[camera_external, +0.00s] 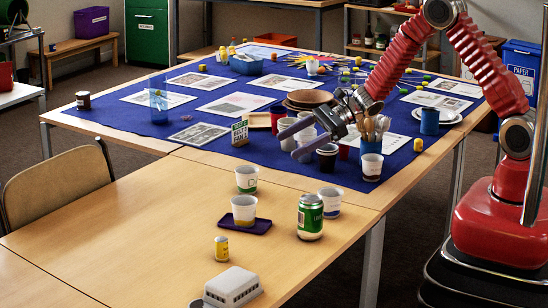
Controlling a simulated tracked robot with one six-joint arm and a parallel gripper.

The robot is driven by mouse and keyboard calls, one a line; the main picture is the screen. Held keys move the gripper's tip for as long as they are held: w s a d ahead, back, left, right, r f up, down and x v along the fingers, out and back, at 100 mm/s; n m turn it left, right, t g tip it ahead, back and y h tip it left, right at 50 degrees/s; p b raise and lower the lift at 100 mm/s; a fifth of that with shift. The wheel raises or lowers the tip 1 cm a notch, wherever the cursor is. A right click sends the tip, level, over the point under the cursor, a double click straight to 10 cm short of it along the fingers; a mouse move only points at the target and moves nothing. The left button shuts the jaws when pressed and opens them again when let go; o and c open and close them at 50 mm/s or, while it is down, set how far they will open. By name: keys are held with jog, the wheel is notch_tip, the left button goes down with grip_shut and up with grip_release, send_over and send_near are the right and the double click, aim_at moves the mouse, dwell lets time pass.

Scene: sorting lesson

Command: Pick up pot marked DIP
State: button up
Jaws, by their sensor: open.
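No marking DIP is legible on any pot, so I cannot tell which one it is. A dark pot (327,158) stands near the blue cloth's front edge, just below and right of my gripper. On the bare wood are white pots with coloured bands, one with green (246,179), one with yellow on a dark tray (244,207), and one (329,203) behind a green can.
The green can (311,218), a small yellow can (221,249) and a white ridged box (232,287) stand on the near wooden table (140,235). The near table's left is clear.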

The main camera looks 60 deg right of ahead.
aim_at(247, 176)
jog(key=w+d+f+m+t, duration=0.1)
jog(key=w+d+f+m, duration=0.1)
jog(key=f, duration=0.3)
jog(key=shift+w+d+f+m+h, duration=0.15)
jog(key=shift+w+f+m+h, duration=0.2)
jog(key=shift+w+m, duration=0.35)
jog(key=x, duration=0.8)
jog(key=shift+w+a, duration=0.15)
jog(key=shift+a, duration=0.1)
jog(key=shift+x, duration=2.6)
jog(key=shift+d+f, duration=0.1)
